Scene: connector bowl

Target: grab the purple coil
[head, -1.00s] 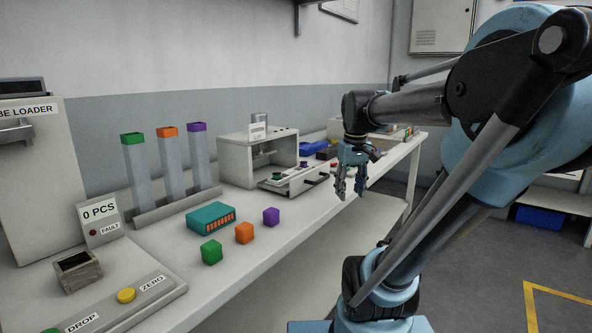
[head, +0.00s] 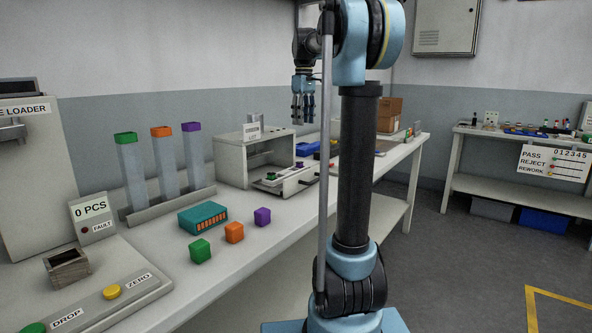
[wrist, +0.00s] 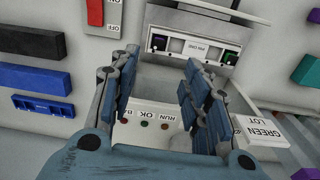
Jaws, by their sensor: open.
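I cannot make out a clear coil. A small dark purple piece (wrist: 160,43) sits in a slot of the pale fixture in the wrist view, beyond my fingertips; it may be the coil. A purple cube (head: 262,216) lies on the bench beside an orange cube (head: 234,232) and a green cube (head: 200,251) in the head view. My gripper (head: 303,108) is open and empty, pointing down above the bench's far part. In the wrist view my gripper (wrist: 160,62) has its fingers apart over the fixture, touching nothing visible.
An open-fronted box (head: 231,160) with a pulled-out tray stands under my gripper's side. A teal connector box (head: 203,217) lies nearer. Tubes with green, orange and purple (head: 191,127) tops stand at the back. Blue and black blocks (wrist: 43,78) lie beside the fixture.

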